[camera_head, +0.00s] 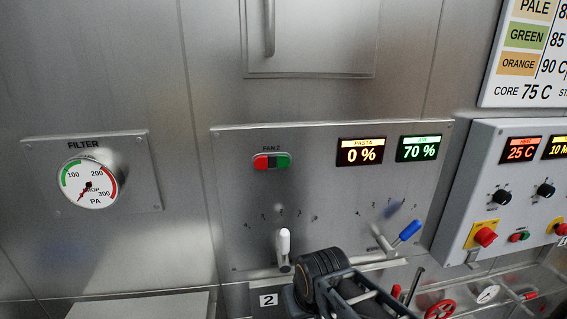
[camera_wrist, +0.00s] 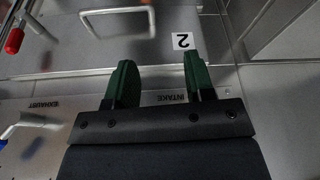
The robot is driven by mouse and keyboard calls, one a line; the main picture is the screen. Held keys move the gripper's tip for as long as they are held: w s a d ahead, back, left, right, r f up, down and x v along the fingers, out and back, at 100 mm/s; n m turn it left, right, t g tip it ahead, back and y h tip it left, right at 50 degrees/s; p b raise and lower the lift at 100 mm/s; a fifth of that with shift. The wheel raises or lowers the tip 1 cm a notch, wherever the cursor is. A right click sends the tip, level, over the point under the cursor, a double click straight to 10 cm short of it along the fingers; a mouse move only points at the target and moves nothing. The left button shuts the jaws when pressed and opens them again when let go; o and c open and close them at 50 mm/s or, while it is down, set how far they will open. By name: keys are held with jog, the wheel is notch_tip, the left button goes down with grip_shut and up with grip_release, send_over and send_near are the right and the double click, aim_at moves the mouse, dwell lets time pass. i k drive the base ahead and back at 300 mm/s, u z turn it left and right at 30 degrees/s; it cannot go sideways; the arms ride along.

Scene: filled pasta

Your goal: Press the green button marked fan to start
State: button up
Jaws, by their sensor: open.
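The fan button is a small red and green pair under the label FAN 2 on the steel panel (camera_head: 235,205) in the head view. The green button (camera_head: 283,160) is the right half and the red button (camera_head: 260,162) the left half. In the wrist view my gripper (camera_wrist: 158,80) shows two dark green fingers, apart with nothing between them. In the head view my dark arm end is at the panel's lower edge, below and right of the green button and clear of it. The fingertips are hard to make out there. The fan button does not show in the wrist view.
A white-handled lever (camera_head: 284,248) and a blue-handled lever (camera_head: 408,232) stick out from the panel's lower part. Two lit displays, 0 % (camera_head: 360,153) and 70 % (camera_head: 419,149), are to the upper right. A control box (camera_head: 470,190) with knobs and red buttons stands further right.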

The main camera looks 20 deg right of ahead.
aim_at(282, 161)
jog(key=z, duration=1.1)
jog(key=k, duration=0.6)
jog(key=u, duration=1.2)
